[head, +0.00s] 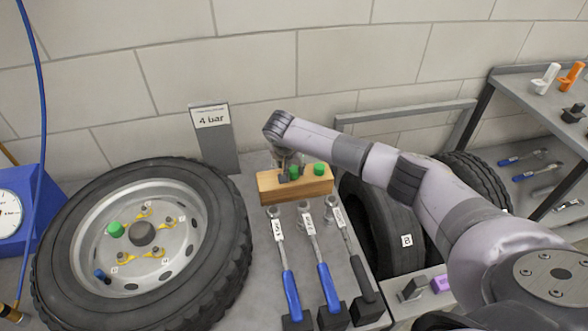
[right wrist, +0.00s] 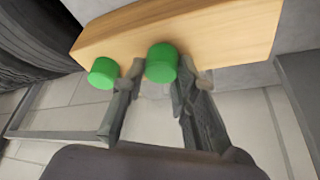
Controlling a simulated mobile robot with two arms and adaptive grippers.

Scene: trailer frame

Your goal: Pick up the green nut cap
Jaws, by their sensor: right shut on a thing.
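A wooden block (head: 268,188) stands at the back of the bench and carries green nut caps. My right gripper (head: 289,166) comes down at the block and is shut on one green nut cap (head: 294,173). In the right wrist view this held cap (right wrist: 162,62) sits between the two fingertips (right wrist: 165,84), still at the block. A second green cap (head: 319,169) is on the block beside it, free of the fingers; it also shows in the right wrist view (right wrist: 103,73). Another green cap (head: 116,230) is on the wheel. My left gripper is out of view.
The wheel with its tyre (head: 205,285) lies flat at left. A "4 bar" sign (head: 211,118) stands behind it. Several labelled wrenches (head: 290,285) lie in front of the block. A tyre marked B (head: 402,222) stands right of the bench. A shelf (head: 525,95) is at right.

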